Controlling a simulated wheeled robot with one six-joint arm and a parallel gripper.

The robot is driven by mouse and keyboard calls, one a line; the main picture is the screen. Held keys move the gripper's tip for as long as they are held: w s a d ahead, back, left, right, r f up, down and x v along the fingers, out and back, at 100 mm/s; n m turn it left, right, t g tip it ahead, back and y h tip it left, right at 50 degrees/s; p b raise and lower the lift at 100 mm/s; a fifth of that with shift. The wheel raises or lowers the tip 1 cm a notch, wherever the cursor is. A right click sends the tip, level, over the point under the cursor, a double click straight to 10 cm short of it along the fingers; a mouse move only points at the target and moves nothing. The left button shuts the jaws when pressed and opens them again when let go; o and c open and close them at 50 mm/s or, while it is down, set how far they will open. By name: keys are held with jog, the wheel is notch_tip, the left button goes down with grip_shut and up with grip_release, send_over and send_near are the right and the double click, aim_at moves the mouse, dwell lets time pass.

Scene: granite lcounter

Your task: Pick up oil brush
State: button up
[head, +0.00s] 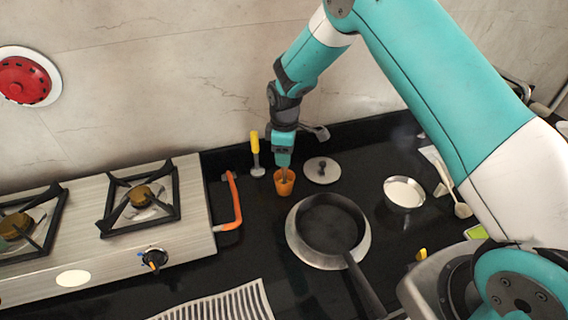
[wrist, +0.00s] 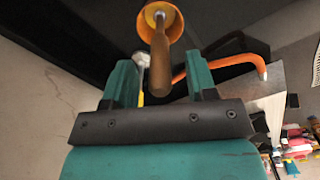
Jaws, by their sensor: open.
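The oil brush appears to be the brown-handled tool in the orange cup; its handle (wrist: 160,66) points up out of the cup in the wrist view. The orange cup (head: 284,187) stands on the black counter in the head view, and its rim shows in the wrist view (wrist: 172,28). My gripper (head: 284,163) points down directly above the cup. In the wrist view my gripper (wrist: 160,78) is open, with one finger on each side of the handle. I cannot tell whether either finger touches it. The brush's lower end is hidden in the cup.
A yellow-handled tool (head: 255,149) stands left of the cup, and an orange curved handle (head: 234,199) lies farther left, by the stove (head: 120,250). A lid (head: 322,171), a pan (head: 328,229) and a bowl (head: 404,193) are to the right. The wall is close behind.

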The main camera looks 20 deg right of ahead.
jog(key=shift+f, duration=1)
grip_shut()
jog(key=shift+r, duration=0.15)
notch_tip(320, 180, up, 20)
jog(key=b, duration=0.5)
